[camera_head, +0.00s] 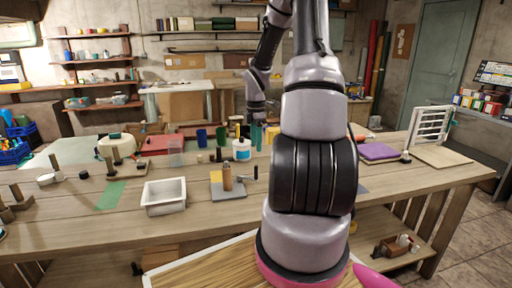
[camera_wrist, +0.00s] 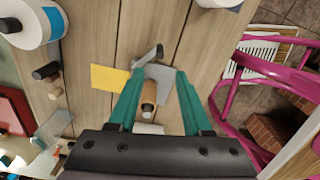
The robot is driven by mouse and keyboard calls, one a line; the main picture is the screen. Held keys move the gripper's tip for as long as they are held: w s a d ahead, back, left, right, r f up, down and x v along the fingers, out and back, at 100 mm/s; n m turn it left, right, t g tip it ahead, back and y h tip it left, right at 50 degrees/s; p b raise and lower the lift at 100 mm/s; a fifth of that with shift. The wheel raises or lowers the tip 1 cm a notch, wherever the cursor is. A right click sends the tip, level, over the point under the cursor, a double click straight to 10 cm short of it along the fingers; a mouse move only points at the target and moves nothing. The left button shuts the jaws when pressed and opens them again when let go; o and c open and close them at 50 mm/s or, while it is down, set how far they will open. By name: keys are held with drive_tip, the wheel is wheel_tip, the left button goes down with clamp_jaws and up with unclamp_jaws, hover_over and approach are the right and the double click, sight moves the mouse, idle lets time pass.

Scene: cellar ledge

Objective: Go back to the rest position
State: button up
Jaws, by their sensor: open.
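My gripper (camera_head: 257,135) hangs from the arm over the back part of the workbench (camera_head: 110,226), near a white tub with a blue label (camera_head: 241,150). In the wrist view its two teal fingers (camera_wrist: 158,78) are spread apart. Nothing is held between them. Below the gap lie a grey plate (camera_wrist: 158,73) and an upright wooden peg (camera_wrist: 149,94), with a yellow sheet (camera_wrist: 107,78) beside them. The peg also stands on the plate in the head view (camera_head: 227,178). The fingers' height above the bench is hard to judge.
A white open bin (camera_head: 164,204) stands at the bench's front left. Cups, blocks and a red case (camera_head: 163,144) stand towards the back. A purple pad (camera_head: 378,152) and a white rack (camera_head: 431,124) are at the right. Bare bench lies between the bin and the front edge.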

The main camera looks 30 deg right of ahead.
idle(0.3)
drive_tip(key=s+a+r+m+t, duration=0.1)
drive_tip(key=s+a+r+m, duration=0.25)
drive_tip(key=r, duration=0.35)
drive_tip(key=s+a+r+m+t+h, duration=0.1)
drive_tip(key=s+a+r+m, duration=0.1)
drive_tip(key=a+r+m, duration=0.3)
drive_tip(key=s+a+r+m+t, duration=0.1)
drive_tip(key=s+a+r+m, duration=0.15)
drive_tip(key=r, duration=0.55)
drive_tip(key=s+a+r+m+t+y, duration=0.1)
drive_tip(key=s+a+r+m+t, duration=0.1)
drive_tip(key=s+a+r+m, duration=0.2)
drive_tip(key=s+a+r+m+t+y, duration=0.2)
drive_tip(key=s+a+r+m, duration=0.2)
drive_tip(key=s, duration=0.5)
drive_tip(key=shift+a+r+m, duration=0.2)
drive_tip(key=shift+a+m, duration=0.35)
drive_tip(key=shift+m, duration=0.35)
